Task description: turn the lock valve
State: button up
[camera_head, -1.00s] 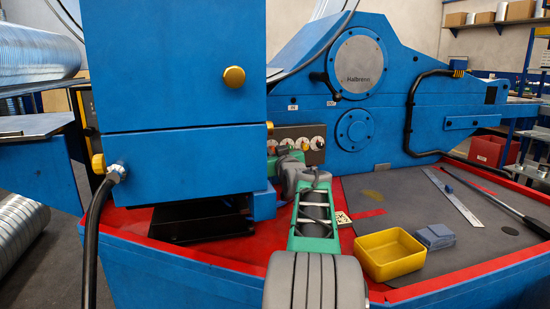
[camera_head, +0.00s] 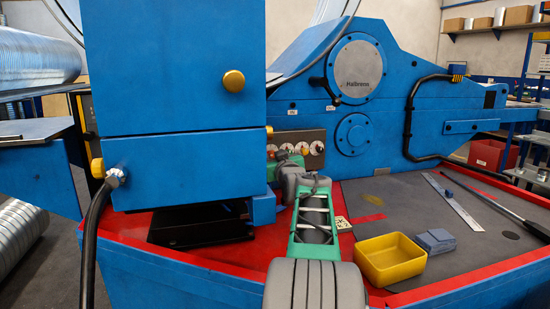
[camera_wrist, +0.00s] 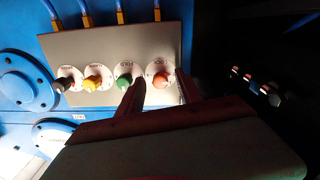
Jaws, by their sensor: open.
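The valve panel (camera_wrist: 110,58) is a grey-brown plate with a row of black, yellow, green (camera_wrist: 124,81) and orange-red knobs on white round dials. The orange-red knob (camera_wrist: 161,80), at the right end of the row in the wrist view, has a small label that looks like LOCK but is hard to read. My gripper (camera_wrist: 158,88) is open, with one finger on each side of this knob; I cannot tell whether they touch it. In the head view, my gripper and wrist partly cover the panel (camera_head: 297,136).
A blue machine housing (camera_head: 180,75) stands left of my arm, close to it. A yellow bin (camera_head: 391,262), a grey-blue block (camera_head: 436,240) and a steel ruler (camera_head: 455,205) lie on the worktop at right. Hoses (camera_wrist: 120,14) run from the panel.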

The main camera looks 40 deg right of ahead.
jog(key=shift+s, duration=0.1)
jog(key=v, duration=0.7)
jog(key=shift+s+a+p, duration=0.2)
jog(key=shift+s+p, duration=0.1)
jog(key=shift+p, duration=0.05)
